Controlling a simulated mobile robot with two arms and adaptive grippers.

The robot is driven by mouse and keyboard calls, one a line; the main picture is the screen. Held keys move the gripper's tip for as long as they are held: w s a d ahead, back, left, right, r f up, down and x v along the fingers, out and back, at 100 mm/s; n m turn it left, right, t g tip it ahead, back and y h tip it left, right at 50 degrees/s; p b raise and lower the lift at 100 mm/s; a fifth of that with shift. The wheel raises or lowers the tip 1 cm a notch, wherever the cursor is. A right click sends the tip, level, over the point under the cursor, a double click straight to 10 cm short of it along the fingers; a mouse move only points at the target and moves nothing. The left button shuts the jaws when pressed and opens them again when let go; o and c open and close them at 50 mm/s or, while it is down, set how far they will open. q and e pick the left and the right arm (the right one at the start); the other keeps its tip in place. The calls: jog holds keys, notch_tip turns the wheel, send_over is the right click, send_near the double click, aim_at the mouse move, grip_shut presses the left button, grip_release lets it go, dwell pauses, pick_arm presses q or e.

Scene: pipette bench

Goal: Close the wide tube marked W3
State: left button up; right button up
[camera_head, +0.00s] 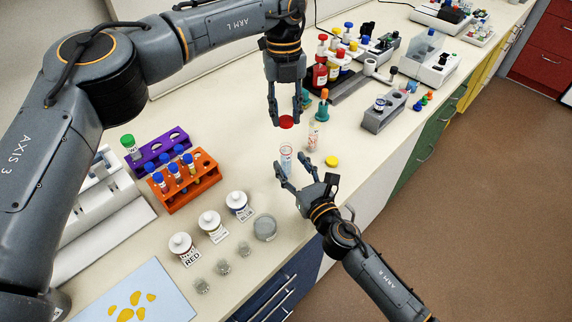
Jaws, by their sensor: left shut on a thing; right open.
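My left gripper (286,112) is shut on a red cap (286,123) and holds it above the bench. Below it, an open clear wide tube (287,154) stands upright. My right gripper (291,167) is open, its fingertips close to the tube's lower part; I cannot tell whether they touch it. A second clear tube (312,137) with reddish marks stands just to the right. I cannot read W3 on either tube. A green-capped tube (131,148) with a partly legible label stands in the purple rack (164,146).
A yellow cap (332,161) lies right of my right gripper. An orange rack (187,190) with blue-capped tubes and several labelled jars (210,224) stand at left. A grey block (382,117) and bottles (320,74) stand further back. The bench's front edge is near my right arm.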

aim_at(289, 161)
jog(key=shift+x, duration=1.65)
grip_shut()
